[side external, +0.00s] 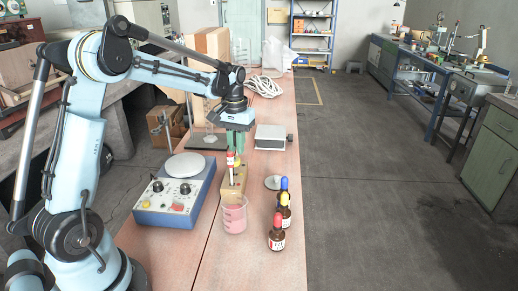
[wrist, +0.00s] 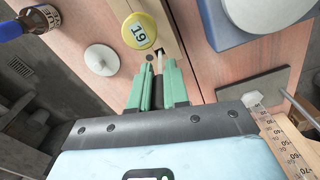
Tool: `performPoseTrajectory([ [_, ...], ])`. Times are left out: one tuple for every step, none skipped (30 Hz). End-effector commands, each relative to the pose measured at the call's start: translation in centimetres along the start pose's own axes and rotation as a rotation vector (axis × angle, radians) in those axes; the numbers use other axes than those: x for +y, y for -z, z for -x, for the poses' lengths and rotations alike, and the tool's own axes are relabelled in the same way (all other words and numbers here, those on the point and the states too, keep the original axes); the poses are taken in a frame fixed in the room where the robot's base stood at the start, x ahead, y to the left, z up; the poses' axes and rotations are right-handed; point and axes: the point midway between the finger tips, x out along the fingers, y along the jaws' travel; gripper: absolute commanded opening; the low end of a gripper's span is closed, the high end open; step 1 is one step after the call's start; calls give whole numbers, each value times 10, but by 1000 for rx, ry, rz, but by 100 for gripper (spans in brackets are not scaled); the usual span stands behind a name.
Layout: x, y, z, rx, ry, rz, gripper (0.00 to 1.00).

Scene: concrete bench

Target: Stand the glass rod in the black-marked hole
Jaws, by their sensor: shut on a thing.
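My gripper (wrist: 163,75) points down with its green fingers shut on the glass rod (wrist: 159,64), a thin pale tip showing between them. In the side view my gripper (side external: 238,150) is over the far part of the wooden block (side external: 231,190); the rod cannot be made out there. In the wrist view a small black mark (wrist: 161,50) on the block (wrist: 172,32) lies just beyond the rod's tip. I cannot tell whether the tip is above the hole or in it.
A red-and-white item (side external: 230,160) stands at the block. A beaker of pink liquid (side external: 234,214) is in front.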

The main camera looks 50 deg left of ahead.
Motion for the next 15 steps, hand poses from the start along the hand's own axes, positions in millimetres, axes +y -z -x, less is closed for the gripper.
performPoseTrajectory([
  [0, 0, 0, 0, 0, 0, 0],
  [0, 0, 0, 0, 0, 0, 0],
  [0, 0, 0, 0, 0, 0, 0],
  [0, 0, 0, 0, 0, 0, 0],
  [0, 0, 0, 0, 0, 0, 0],
  [0, 0, 0, 0, 0, 0, 0],
  [0, 0, 0, 0, 0, 0, 0],
  [0, 0, 0, 0, 0, 0, 18],
  [0, 0, 0, 0, 0, 0, 25],
  [0, 0, 0, 0, 0, 0, 29],
  [0, 0, 0, 0, 0, 0, 34],
  [0, 0, 0, 0, 0, 0, 40],
  [0, 0, 0, 0, 0, 0, 45],
  [0, 0, 0, 0, 0, 0, 45],
  [0, 0, 0, 0, 0, 0, 45],
])
